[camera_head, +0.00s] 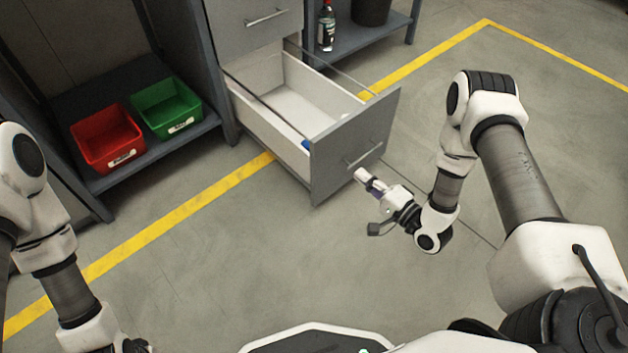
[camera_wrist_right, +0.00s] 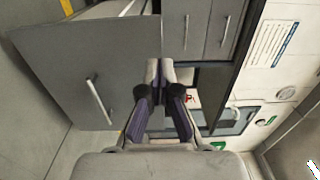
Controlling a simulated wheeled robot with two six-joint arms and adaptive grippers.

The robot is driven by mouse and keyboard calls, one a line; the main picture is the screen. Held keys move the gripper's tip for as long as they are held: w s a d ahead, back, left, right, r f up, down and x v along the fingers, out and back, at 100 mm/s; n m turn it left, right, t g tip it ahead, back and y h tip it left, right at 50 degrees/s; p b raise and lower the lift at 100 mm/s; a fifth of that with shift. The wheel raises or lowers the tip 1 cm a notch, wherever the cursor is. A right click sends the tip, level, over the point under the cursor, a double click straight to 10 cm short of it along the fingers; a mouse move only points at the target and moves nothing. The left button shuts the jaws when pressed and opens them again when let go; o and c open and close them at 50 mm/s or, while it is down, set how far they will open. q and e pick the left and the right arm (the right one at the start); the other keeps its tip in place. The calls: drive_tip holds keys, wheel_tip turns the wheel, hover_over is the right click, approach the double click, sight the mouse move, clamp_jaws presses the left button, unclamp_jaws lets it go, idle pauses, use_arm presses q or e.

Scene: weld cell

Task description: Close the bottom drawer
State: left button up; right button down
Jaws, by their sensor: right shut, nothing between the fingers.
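The bottom drawer (camera_head: 335,145) of the grey cabinet is pulled far out, and its pale inside shows from above. Its grey front carries a bar handle (camera_head: 365,154); the front also fills the left of the right wrist view (camera_wrist_right: 60,70), with the handle (camera_wrist_right: 99,103) there. My right gripper (camera_head: 361,175) is shut and empty, close in front of the drawer front, just below the handle in the head view. Its closed fingertips show in the wrist view (camera_wrist_right: 159,70). I cannot tell whether they touch the front. My left gripper (camera_head: 136,347) is mostly cut off at the bottom edge.
A shut drawer (camera_head: 252,22) is above the open one. Red (camera_head: 107,138) and green (camera_head: 167,107) bins sit on a low shelf at left. A bottle (camera_head: 326,27) stands on a shelf behind. A small blue thing (camera_head: 306,144) shows at the drawer's side. Floor in front is clear.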

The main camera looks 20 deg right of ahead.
wheel_tip(320, 180, down, 2)
drive_tip(key=b, duration=0.7)
approach(318, 146)
drive_tip(key=x, duration=0.6)
drive_tip(key=shift+w+a+f, duration=0.1)
drive_tip(key=shift+w, duration=0.25)
drive_tip(key=shift+w+a, duration=0.1)
drive_tip(key=shift+w, duration=0.15)
use_arm(q)
wheel_tip(318, 146, down, 8)
drive_tip(key=shift+w+a, duration=0.1)
drive_tip(key=shift+w, duration=0.1)
use_arm(e)
drive_tip(key=shift+w, duration=0.1)
